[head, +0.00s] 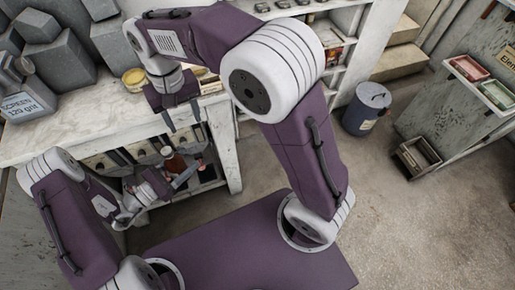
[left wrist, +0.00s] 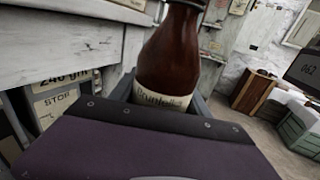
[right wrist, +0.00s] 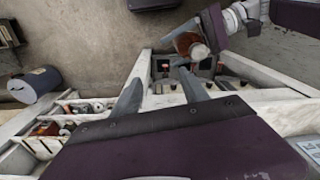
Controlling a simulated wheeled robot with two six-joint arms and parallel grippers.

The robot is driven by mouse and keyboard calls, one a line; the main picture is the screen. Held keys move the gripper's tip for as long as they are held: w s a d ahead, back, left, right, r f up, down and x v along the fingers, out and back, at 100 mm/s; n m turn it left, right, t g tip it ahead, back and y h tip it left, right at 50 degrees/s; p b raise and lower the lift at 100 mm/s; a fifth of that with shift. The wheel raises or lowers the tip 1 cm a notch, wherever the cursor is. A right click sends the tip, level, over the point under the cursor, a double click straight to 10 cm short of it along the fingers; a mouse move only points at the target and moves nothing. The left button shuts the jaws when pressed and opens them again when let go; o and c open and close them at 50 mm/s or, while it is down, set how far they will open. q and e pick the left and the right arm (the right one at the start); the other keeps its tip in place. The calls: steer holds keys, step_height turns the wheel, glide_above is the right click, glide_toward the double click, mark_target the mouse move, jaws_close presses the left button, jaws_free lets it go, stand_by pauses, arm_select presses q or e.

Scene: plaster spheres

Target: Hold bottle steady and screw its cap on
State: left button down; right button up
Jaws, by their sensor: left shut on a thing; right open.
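A brown bottle (head: 175,163) with a pale label stands roughly upright in front of the bench. My left gripper (head: 174,178) is shut on its body, and the bottle (left wrist: 172,55) also shows between the fingers in the left wrist view, its top cut off. A small pale piece (head: 167,151) shows at the bottle's top in the head view; I cannot tell whether it is the cap or the bare mouth. My right gripper (head: 186,124) is open above the bottle. In the right wrist view nothing shows between its fingers (right wrist: 163,82), and the bottle (right wrist: 187,42) lies beyond them.
The pale bench (head: 90,128) bears grey blocks (head: 60,65) and a yellow tin (head: 134,77). Drawers and a shelf lie under it, close behind the bottle. A blue-grey bin (head: 366,108) and a crate (head: 417,156) stand at the right. The floor between is clear.

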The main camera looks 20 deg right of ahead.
steer(key=s+d+f, duration=0.6)
steer(key=d, duration=0.2)
steer(key=s+d+f+m, duration=0.1)
steer(key=s+d+f, duration=0.4)
steer(key=d, duration=0.4)
steer(key=shift+s+f+t, duration=0.35)
steer(key=shift+f+t, duration=0.05)
steer(key=shift+f, duration=0.2)
